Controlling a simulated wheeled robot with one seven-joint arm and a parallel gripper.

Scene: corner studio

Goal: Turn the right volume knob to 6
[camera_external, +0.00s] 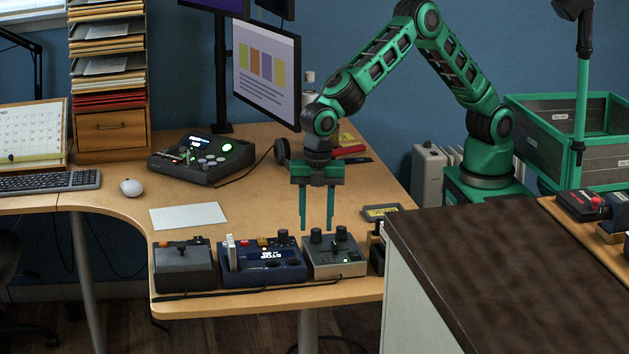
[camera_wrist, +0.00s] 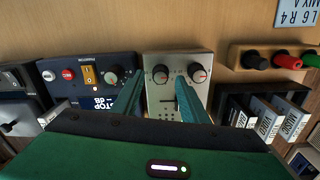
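A grey control box (camera_external: 336,264) with two black volume knobs stands at the front edge of the desk. The right knob (camera_external: 341,233) also shows in the wrist view (camera_wrist: 197,72), with a red mark on its top. The left knob (camera_external: 316,236) also shows in the wrist view (camera_wrist: 160,73). The scale numbers are too small to read. My gripper (camera_external: 317,226) points down, open and empty, with its fingers apart above the box, nearer the left knob in the picture. In the wrist view, the fingers (camera_wrist: 160,84) reach over the box's near part; neither visibly holds a knob.
A dark blue console (camera_external: 262,264) stands close on the box's left, with a darker grey box (camera_external: 184,268) beyond it. A wooden holder with coloured plugs (camera_wrist: 270,60) and labelled cassettes (camera_wrist: 266,118) is on the right. The dark-topped counter (camera_external: 500,265) is at front right.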

